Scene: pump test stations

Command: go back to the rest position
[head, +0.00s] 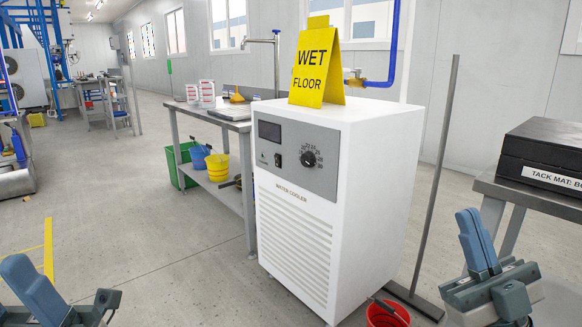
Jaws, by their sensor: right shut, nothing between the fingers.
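My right gripper (477,240) is at the lower right, its blue-grey fingers pointing up and together, with nothing between them. It is in front of the table at the right edge and apart from the white water cooler (330,200). My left gripper (36,290) is at the lower left corner, over the floor and partly cut off by the frame. Its blue-grey finger shows, but whether it is open or shut does not. I see nothing held by it.
A yellow wet floor sign (318,68) stands on the cooler. A red bucket (388,314) and an upright grey pole (436,170) are at its right. A black tack mat box (540,155) sits on the right table. A workbench (240,165) stands behind the cooler. Left floor is open.

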